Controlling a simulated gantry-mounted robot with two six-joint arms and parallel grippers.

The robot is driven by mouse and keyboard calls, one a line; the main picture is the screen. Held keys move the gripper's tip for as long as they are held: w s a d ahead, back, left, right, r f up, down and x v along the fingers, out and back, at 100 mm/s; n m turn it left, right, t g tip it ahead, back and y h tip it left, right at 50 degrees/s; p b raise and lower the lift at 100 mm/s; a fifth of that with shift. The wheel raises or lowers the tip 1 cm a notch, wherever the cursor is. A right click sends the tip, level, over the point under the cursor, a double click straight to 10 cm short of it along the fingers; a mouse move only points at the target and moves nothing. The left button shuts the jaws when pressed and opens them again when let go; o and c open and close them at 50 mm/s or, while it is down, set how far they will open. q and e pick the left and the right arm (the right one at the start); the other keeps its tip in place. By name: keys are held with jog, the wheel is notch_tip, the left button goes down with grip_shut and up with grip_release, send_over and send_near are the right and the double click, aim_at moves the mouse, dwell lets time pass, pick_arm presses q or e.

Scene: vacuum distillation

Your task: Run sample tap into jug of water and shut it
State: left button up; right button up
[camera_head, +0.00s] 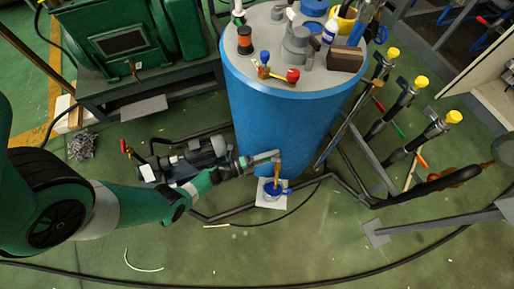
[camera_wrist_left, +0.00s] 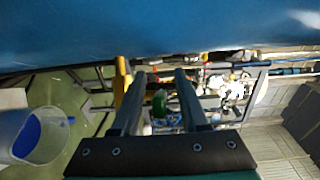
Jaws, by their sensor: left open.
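A brass sample tap (camera_head: 277,172) sticks out low on the front of the blue tank (camera_head: 290,125). A small jug (camera_head: 272,188) with blue inside stands on a white pad (camera_head: 268,203) below it. In the left wrist view the translucent jug (camera_wrist_left: 22,135) with blue water is at the left edge. My left gripper (camera_head: 276,156) is at the tank wall, just above the tap. In its wrist view the two fingers (camera_wrist_left: 160,76) are apart. A yellow brass part (camera_wrist_left: 123,80) is beside the left finger, and a green part (camera_wrist_left: 160,103) shows between them. I cannot tell whether they touch.
A pump (camera_head: 200,152) with pipes stands left of the tank, under my arm. Yellow-capped valves (camera_head: 408,92) stand at the right. The tank top holds bottles and small brass valves (camera_head: 278,74). A black hose (camera_head: 150,285) crosses the green floor, which is mostly clear in front.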

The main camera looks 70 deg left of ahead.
pick_arm(q)
jog(key=s+p, duration=0.2)
jog(key=s, duration=0.9)
jog(key=shift+s+a, duration=0.25)
jog(key=shift+a, duration=0.05)
